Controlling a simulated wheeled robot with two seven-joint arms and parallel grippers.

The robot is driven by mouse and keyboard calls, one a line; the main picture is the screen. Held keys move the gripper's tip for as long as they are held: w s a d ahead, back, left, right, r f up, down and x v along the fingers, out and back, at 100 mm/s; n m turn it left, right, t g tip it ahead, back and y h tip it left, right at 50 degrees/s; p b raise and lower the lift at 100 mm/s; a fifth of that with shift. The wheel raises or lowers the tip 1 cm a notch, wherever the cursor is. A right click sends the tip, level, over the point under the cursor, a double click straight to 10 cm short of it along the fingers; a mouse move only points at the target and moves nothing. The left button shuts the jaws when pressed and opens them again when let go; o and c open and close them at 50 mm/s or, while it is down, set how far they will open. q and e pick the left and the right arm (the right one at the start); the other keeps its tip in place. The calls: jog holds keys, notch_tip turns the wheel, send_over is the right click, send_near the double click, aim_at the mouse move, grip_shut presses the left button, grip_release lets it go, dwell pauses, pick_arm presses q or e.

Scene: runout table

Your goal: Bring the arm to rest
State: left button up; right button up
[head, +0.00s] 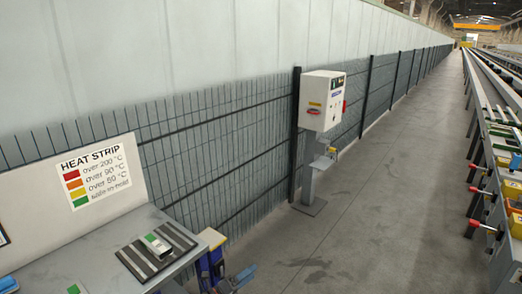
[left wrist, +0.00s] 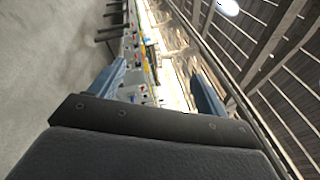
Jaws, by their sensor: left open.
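My left gripper (head: 236,279) shows at the bottom edge of the head view, just right of the bench corner. Only its blue-grey fingers show clearly there. In the left wrist view the two fingers (left wrist: 158,85) stand well apart with nothing held between them. Beyond them are the far-off runout table and the roof, tilted in the picture. My right gripper is in neither view.
A grey bench (head: 195,236) with a striped mat and a heat strip sign (head: 95,178) is at the lower left. A white control box (head: 322,100) stands on a post by the mesh fence (head: 220,145). The runout table (head: 497,190) runs along the right. The floor (head: 385,190) between is clear.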

pick_arm(q)
jog(key=s+a+f+n+y, duration=0.45)
jog(key=f+n, duration=0.25)
jog(key=f, duration=0.3)
jog(key=s+a+f+n+y, duration=0.3)
jog(key=a+f+n+y, duration=0.15)
jog(key=f+n, duration=0.5)
jog(key=s+a+f+n+y, duration=0.4)
jog(key=f+n+y, duration=0.1)
jog(key=f, duration=0.7)
jog(key=s+f+n+g, duration=0.3)
jog(key=s+f, duration=0.3)
jog(key=s, duration=0.4)
jog(key=s+a+f+n+g+y, duration=0.1)
jog(key=s+f+n+g, duration=0.2)
jog(key=s+f, duration=0.4)
jog(key=s+f+n+g, duration=0.3)
jog(key=s+f, duration=0.3)
jog(key=s, duration=0.9)
jog(key=shift+a+f+g, duration=0.35)
jog(key=shift+g, duration=0.05)
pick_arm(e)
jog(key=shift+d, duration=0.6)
pick_arm(q)
jog(key=shift+s+n, duration=0.1)
jog(key=shift+n, duration=0.15)
